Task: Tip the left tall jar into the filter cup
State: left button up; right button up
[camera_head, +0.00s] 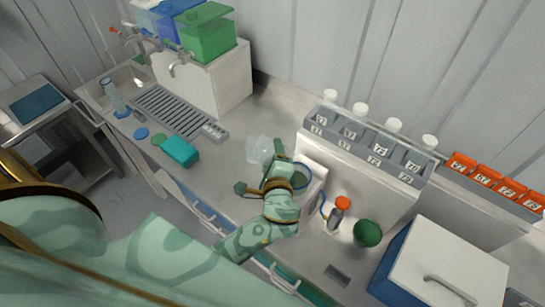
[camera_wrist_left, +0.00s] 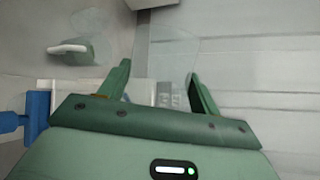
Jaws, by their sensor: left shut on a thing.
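My left gripper (camera_head: 262,168) is over the middle of the bench. In the left wrist view, its two fingers (camera_wrist_left: 160,88) stand on either side of a clear, see-through vessel (camera_wrist_left: 168,55), likely the tall jar, and hold it. In the head view the clear vessel (camera_head: 259,149) shows as a pale shape just beyond the fingers; its exact tilt is hard to tell. A blue-rimmed round vessel (camera_head: 322,170), perhaps the filter cup, is partly hidden behind my gripper. The left wrist view also shows a clear round shape with a white bar (camera_wrist_left: 68,48). My right gripper is out of view.
An orange-capped bottle (camera_head: 338,212) and a green cup (camera_head: 367,233) stand to the right. A grey rack (camera_head: 372,146) with several white-capped containers is behind. A teal box (camera_head: 180,151) and drain grate (camera_head: 172,108) lie left. A white-lidded box (camera_head: 450,260) blocks the lower right.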

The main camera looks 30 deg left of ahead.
pick_arm(q)
jog(key=shift+w+d+r+m+y+b, duration=0.1)
jog(key=shift+d+r+m+y+b, duration=0.25)
jog(key=shift+d+m+y, duration=0.25)
jog(key=shift+a, duration=0.25)
dwell(1.4)
